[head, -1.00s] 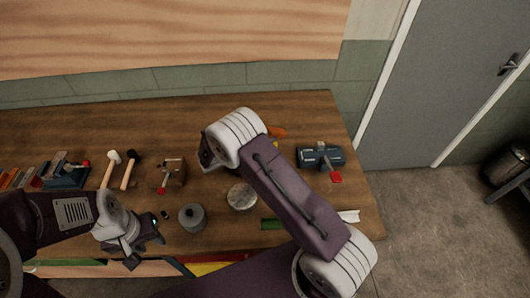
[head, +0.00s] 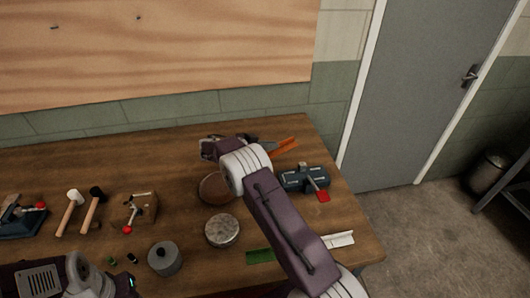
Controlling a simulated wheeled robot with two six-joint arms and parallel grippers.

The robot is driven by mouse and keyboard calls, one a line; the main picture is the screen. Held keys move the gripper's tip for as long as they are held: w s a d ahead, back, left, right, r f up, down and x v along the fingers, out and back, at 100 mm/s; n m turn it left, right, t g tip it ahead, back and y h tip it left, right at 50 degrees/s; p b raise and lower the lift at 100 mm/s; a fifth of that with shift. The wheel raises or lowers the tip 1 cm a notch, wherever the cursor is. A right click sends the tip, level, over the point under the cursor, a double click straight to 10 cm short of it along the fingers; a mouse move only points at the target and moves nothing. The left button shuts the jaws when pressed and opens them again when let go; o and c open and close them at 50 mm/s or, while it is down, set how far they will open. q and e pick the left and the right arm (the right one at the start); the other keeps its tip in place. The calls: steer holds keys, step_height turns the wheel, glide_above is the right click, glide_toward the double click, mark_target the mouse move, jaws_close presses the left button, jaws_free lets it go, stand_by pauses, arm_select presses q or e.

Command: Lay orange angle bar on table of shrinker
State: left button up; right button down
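The orange angle bar (head: 286,147) is at the back right of the workbench, in the head view, just right of my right wrist. A thin dark part lies between the wrist and the bar, and I cannot tell whether it grips the bar. My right gripper (head: 262,143) is partly hidden by its wrist. A dark blue-grey machine with a red lever (head: 303,180), perhaps the shrinker, stands just in front of the bar. My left gripper (head: 124,284) is at the bottom left edge, mostly cut off, with its fingers unclear.
A brown disc (head: 214,190), a pale round block (head: 221,231) and a grey cylinder (head: 165,258) stand mid-bench. Two mallets (head: 83,211) and a small red-knobbed device (head: 138,209) are left. A green piece (head: 260,256) and a white angle piece (head: 339,240) lie front right.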

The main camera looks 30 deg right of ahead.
steer(key=s+d+r+m+g, duration=0.4)
steer(key=s+r+m+g, duration=0.15)
steer(key=s+r, duration=0.4)
step_height(320, 180, down, 7)
steer(key=shift+y+b, duration=0.3)
steer(key=shift+b, duration=0.05)
steer(key=shift+s+a+n, duration=0.1)
steer(key=shift+n, duration=0.15)
steer(key=shift+f, duration=0.2)
steer(key=shift+f+b, duration=1)
steer(key=shift+f, duration=1.8)
steer(key=shift+b, duration=0.5)
